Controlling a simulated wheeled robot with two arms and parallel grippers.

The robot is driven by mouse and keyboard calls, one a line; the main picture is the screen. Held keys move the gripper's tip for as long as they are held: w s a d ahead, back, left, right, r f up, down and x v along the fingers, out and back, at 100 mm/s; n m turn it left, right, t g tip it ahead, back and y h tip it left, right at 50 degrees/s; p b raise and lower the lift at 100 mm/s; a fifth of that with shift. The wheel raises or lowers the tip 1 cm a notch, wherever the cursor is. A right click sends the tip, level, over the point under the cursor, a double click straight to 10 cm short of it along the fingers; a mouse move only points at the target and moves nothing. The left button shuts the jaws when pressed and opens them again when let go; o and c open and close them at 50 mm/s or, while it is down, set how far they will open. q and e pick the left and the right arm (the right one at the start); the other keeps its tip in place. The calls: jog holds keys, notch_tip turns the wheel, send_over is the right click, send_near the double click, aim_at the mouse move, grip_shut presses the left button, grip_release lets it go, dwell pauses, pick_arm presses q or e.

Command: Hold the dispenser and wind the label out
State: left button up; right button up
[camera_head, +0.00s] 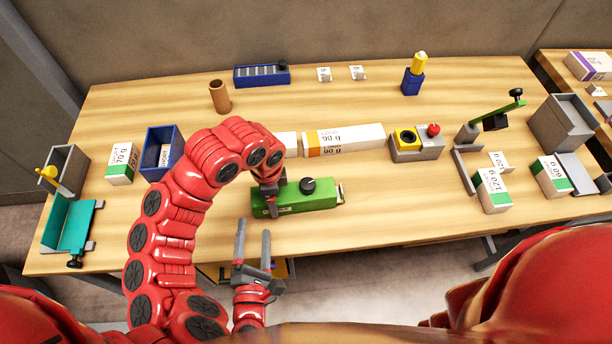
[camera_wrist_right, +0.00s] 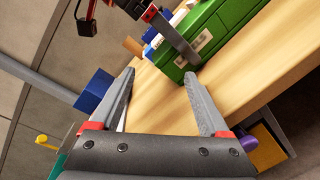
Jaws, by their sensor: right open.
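The green label dispenser (camera_head: 322,200) lies near the table's front edge, with a black knob (camera_head: 308,185) on top and a pale slot at its right end. My left gripper (camera_head: 270,198) reaches down over its left end, one finger against the front face; the far finger is mostly hidden. The dispenser also shows at the top of the right wrist view (camera_wrist_right: 230,28), with a pale plate on its side. My right gripper (camera_head: 253,250) is open and empty, in front of the table edge and apart from the dispenser. Its two spread fingers show in the right wrist view (camera_wrist_right: 160,100).
Behind the dispenser lie a long white ream (camera_head: 360,138) and a grey box with a yellow part and red button (camera_head: 418,148). A blue bin (camera_head: 160,150) and a teal holder (camera_head: 72,225) stand left. Labelled reams (camera_head: 492,190) stand right. The table right of the dispenser is clear.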

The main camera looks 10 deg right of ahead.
jog(key=a+m+y, duration=0.2)
jog(key=a, duration=0.1)
jog(key=s+a+m+y, duration=0.1)
jog(key=shift+a+f+m+g, duration=0.25)
jog(key=shift+f+m+g, duration=0.15)
jog(key=s+a+f+m+g+y, duration=0.5)
jog(key=s+a+m+y, duration=0.3)
jog(key=a+m, duration=0.15)
jog(key=s+a+r+m+g+y, duration=0.2)
jog(key=s+m+g+y, duration=0.1)
jog(key=s+m, duration=0.25)
jog(key=s+a+r+m+g+y, duration=0.2)
jog(key=s+a+m+y, duration=0.1)
jog(key=s+m, duration=0.3)
jog(key=w+d+r+m+t+h, duration=0.1)
jog(key=w+d+r+m+t, duration=1.05)
jog(key=m, duration=1.25)
jog(key=m+h, duration=1.3)
jog(key=h, duration=0.4)
send_near(307, 178)
jog(key=shift+s+d+f, duration=0.1)
jog(key=shift+s+f, duration=0.1)
jog(key=shift+f, duration=0.25)
jog(key=shift+w+d, duration=0.15)
jog(key=shift+w, duration=0.05)
jog(key=w, duration=0.7)
jog(key=w+d, duration=0.1)
jog(key=w, duration=0.3)
jog(key=shift+w, duration=0.2)
